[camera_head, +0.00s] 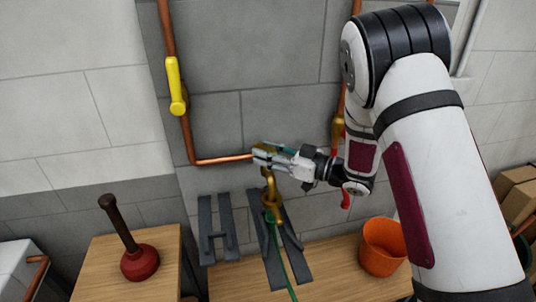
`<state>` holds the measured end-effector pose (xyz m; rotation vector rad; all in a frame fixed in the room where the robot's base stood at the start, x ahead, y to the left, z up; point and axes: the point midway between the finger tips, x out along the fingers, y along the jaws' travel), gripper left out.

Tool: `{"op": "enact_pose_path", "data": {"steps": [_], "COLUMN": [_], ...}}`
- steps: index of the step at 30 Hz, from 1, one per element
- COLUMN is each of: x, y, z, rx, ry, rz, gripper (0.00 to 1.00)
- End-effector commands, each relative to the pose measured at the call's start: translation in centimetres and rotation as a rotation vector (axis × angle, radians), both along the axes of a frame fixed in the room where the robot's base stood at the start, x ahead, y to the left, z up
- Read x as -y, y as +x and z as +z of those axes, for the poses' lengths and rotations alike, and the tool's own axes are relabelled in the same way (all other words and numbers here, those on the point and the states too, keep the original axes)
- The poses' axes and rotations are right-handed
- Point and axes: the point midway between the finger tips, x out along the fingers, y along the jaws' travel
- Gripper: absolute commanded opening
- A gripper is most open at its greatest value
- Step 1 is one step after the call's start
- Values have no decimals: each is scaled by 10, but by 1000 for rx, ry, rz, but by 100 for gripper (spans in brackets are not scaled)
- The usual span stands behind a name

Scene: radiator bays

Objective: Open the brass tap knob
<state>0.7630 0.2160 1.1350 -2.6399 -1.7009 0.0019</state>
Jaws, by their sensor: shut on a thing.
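The brass tap (271,191) sits at the end of the horizontal copper pipe, over the wooden bench. Its spout hangs down, with a brass fitting below it and a green hose running on from there. My gripper (264,153) reaches in from the right to the top of the tap, where its fingers are closed around the brass tap knob. The fingers hide most of the knob, so how far it is turned cannot be told.
A yellow lever handle (175,86) is on the left copper pipe (189,138). Dark grey brackets (217,232) stand below the tap. An orange bucket (382,247) is at right, a red plunger (139,262) at left. Cardboard boxes (518,195) are far right.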

Motion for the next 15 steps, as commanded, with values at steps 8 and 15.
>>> {"op": "enact_pose_path", "data": {"steps": [8, 15], "x": [0, 0], "y": [3, 2], "z": [1, 2], "rx": [5, 5], "ry": [2, 2], "rz": [112, 145], "gripper": [11, 11]}}
